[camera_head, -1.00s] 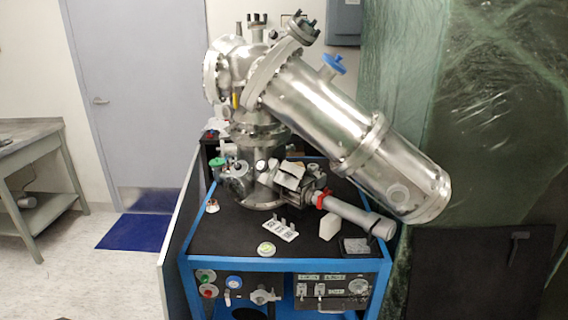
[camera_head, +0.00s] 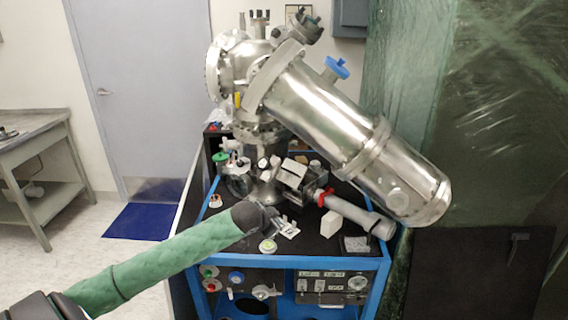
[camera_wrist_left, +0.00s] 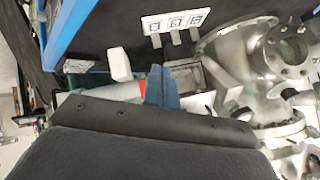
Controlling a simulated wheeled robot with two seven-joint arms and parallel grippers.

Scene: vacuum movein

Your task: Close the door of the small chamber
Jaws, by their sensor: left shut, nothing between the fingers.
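The small chamber (camera_head: 238,185) appears to be the small metal fitting at the left of the column's foot in the head view. Whether its door stands open cannot be told at this size. In the wrist view, a round metal flange with a window (camera_wrist_left: 288,48) shows at the upper right; I cannot tell if it is the door. My left gripper (camera_head: 274,214) is over the front of the black cart top, right of and nearer than the small chamber. Its blue-grey fingers (camera_wrist_left: 161,88) are shut and empty. My dark wrist partly hides it. My right gripper is not in view.
A large steel cylinder (camera_head: 320,112) slants above the cart to the lower right. A grey tube with a red ring (camera_head: 358,214) lies below it. A blue frame (camera_head: 330,262) borders the cart.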

